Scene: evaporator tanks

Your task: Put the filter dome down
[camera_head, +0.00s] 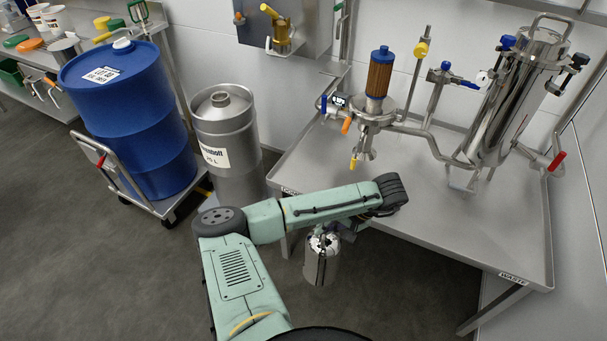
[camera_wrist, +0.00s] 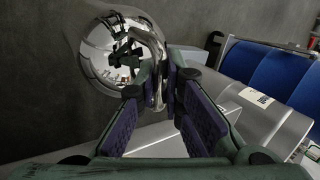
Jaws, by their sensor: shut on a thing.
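The filter dome (camera_head: 321,262) is a shiny steel cylinder. It hangs roughly upright below my forearm, in front of the steel table's near edge and above the floor. In the wrist view its mirror-like rounded top (camera_wrist: 106,58) and bent handle (camera_wrist: 157,62) show. My gripper (camera_wrist: 163,92) is shut on that handle, with a purple-padded finger on each side. In the head view my arm partly hides the gripper. On the table (camera_head: 440,215), an uncovered brown filter cartridge with a blue cap (camera_head: 380,75) stands upright on a steel base (camera_head: 372,114).
A tall steel housing (camera_head: 510,95) with valves stands at the table's right, joined by pipes. The table's front middle is bare, with a "WASTE" label (camera_head: 513,278) at the near right. A steel keg (camera_head: 228,140) and a blue drum (camera_head: 130,120) on a trolley stand left.

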